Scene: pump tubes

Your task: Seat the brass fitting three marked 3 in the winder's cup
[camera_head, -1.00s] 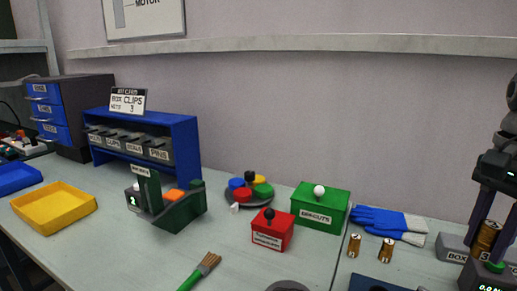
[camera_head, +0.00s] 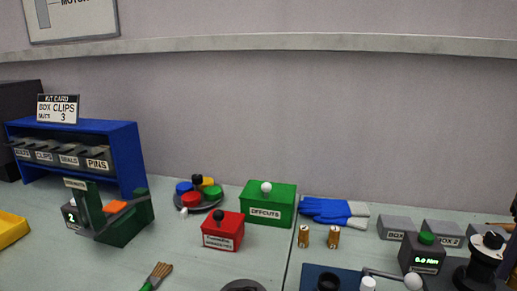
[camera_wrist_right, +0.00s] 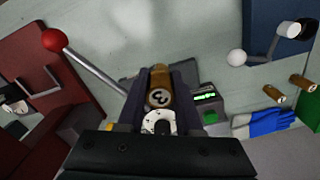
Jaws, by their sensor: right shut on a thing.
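The brass fitting (camera_wrist_right: 160,78) is between my right gripper's fingers (camera_wrist_right: 162,88) in the right wrist view, its face marked 3 toward the camera. The right gripper is shut on it. A pale U-shaped part (camera_wrist_right: 158,122) shows just below it; I cannot tell whether they touch. In the head view a black post with a black-and-white top (camera_head: 487,241) stands at the right. A black cup-like piece (camera_head: 327,282) stands on a blue plate (camera_head: 312,271) at the bottom. I cannot tell which is the winder's cup. My left gripper is out of view.
Two other brass fittings (camera_head: 304,236) stand by the blue gloves (camera_head: 325,209). A meter box with a green button (camera_head: 427,240) and a white-balled crank (camera_head: 413,282) are near the black post. Grey boxes (camera_head: 396,228) stand behind. A red-balled lever (camera_wrist_right: 55,40) shows in the wrist view.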

